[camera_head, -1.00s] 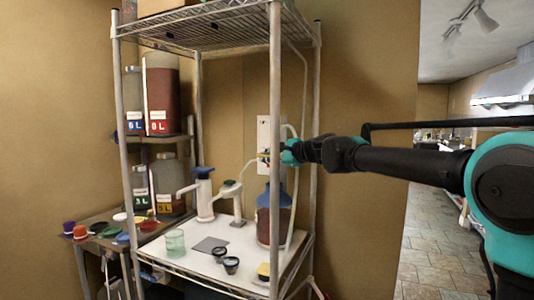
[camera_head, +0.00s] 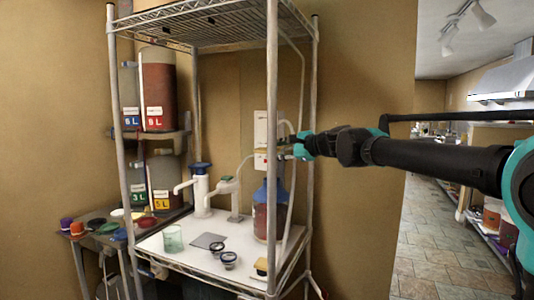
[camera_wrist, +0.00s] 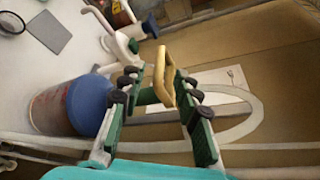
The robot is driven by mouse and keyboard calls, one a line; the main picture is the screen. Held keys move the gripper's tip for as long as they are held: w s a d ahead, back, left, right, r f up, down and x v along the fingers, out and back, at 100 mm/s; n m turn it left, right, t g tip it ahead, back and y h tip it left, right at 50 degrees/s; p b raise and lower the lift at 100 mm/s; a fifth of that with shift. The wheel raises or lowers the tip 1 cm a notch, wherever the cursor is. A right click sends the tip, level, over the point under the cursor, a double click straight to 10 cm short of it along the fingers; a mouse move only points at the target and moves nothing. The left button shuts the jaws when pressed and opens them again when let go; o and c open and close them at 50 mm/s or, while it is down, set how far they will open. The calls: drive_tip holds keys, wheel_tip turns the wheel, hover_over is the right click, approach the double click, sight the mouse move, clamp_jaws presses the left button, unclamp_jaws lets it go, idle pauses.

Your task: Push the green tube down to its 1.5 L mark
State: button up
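My gripper (camera_head: 289,150) is level with a white wall panel (camera_head: 260,128), just right of it behind the shelf rack. In the wrist view my gripper (camera_wrist: 154,82) has its two dark green-padded fingers spread apart. The piece may be the green tube, but I cannot tell for certain. No 1.5 L mark is legible in either view. Whether a finger touches the handle is unclear.
A blue-topped jug (camera_head: 270,195) stands below my gripper; it also shows in the wrist view (camera_wrist: 88,104). A rack post (camera_head: 272,110) rises left of my gripper.

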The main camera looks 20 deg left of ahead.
drive_tip(key=v, duration=0.6)
drive_tip(key=shift+d, duration=0.2)
drive_tip(key=shift+s, duration=0.1)
drive_tip(key=s+d+f+n+h, duration=0.3)
drive_tip(key=d+f, duration=0.6)
drive_tip(key=f, duration=0.5)
drive_tip(key=s+d+f+n+h, duration=0.35)
drive_tip(key=d+f, duration=0.65)
drive_tip(key=f, duration=0.4)
drive_tip(key=s+d+f+n+g+h, duration=0.1)
drive_tip(key=s+d+f+n+h, duration=0.1)
drive_tip(key=s+d+f, duration=0.6)
drive_tip(key=s+d+f+n+g+h, duration=0.1)
drive_tip(key=s+d+f+n+h, duration=0.2)
drive_tip(key=s+d+f, duration=0.6)
drive_tip(key=d+f+h, duration=0.2)
drive_tip(key=d+f, duration=0.1)
drive_tip(key=d, duration=0.1)
drive_tip(key=shift+d+f, duration=0.25)
drive_tip(key=shift+f, duration=0.15)
drive_tip(key=shift+a+h, duration=0.1)
drive_tip(key=shift+h, duration=0.15)
